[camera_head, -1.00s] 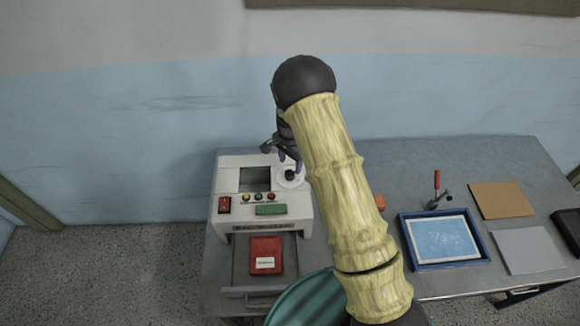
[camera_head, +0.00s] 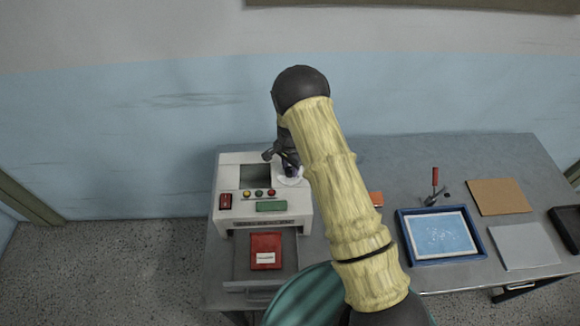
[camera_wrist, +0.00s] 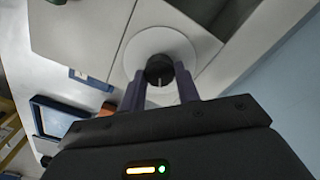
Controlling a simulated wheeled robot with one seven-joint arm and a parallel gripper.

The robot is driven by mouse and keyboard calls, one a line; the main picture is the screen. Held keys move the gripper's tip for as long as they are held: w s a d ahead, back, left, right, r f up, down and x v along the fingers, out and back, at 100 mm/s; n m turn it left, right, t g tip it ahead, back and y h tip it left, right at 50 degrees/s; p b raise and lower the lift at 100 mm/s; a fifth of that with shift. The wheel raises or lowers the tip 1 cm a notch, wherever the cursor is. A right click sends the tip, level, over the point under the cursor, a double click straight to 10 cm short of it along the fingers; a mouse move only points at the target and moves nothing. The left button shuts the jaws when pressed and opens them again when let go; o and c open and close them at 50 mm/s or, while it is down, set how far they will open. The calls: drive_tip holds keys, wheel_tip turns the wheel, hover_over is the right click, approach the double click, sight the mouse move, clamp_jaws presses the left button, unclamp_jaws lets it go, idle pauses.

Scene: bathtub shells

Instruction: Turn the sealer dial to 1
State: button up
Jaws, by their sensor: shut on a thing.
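The sealer (camera_head: 236,215) is a white machine at the left end of the table, with a dark window, small coloured buttons and a red switch on its top. Its dial is a black knob (camera_wrist: 159,69) on a round white plate (camera_wrist: 143,42), clear in the wrist view. A pale line shows on the knob's near side. My gripper (camera_wrist: 160,80) is shut on the knob, with one purple finger on each side. In the head view the gripper (camera_head: 290,172) is over the plate (camera_head: 292,182) and hides the knob. I cannot read any numbers around the dial.
A red packet (camera_head: 266,250) lies on the sealer's front tray. To the right are a blue-framed screen (camera_head: 440,237), a red-handled clamp (camera_head: 435,184), a brown board (camera_head: 499,197) and a grey board (camera_head: 524,248). The table's back right is clear.

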drive_tip(key=shift+n+b, duration=0.5)
drive_tip(key=shift+b, duration=0.1)
drive_tip(key=shift+w+f+n+b, duration=0.1)
drive_tip(key=shift+n+b, duration=0.8)
drive_tip(key=shift+b, duration=0.1)
drive_tip(key=n+b, duration=0.2)
drive_tip(key=shift+n, duration=0.3)
drive_tip(key=n+b, duration=0.2)
drive_tip(key=n, duration=0.1)
drive_tip(key=shift+a+n, duration=0.1)
drive_tip(key=shift+n, duration=0.2)
drive_tip(key=shift+r+n+b, duration=0.2)
drive_tip(key=shift+n+b, duration=0.7)
drive_tip(key=shift+n, duration=0.6)
drive_tip(key=o, duration=1)
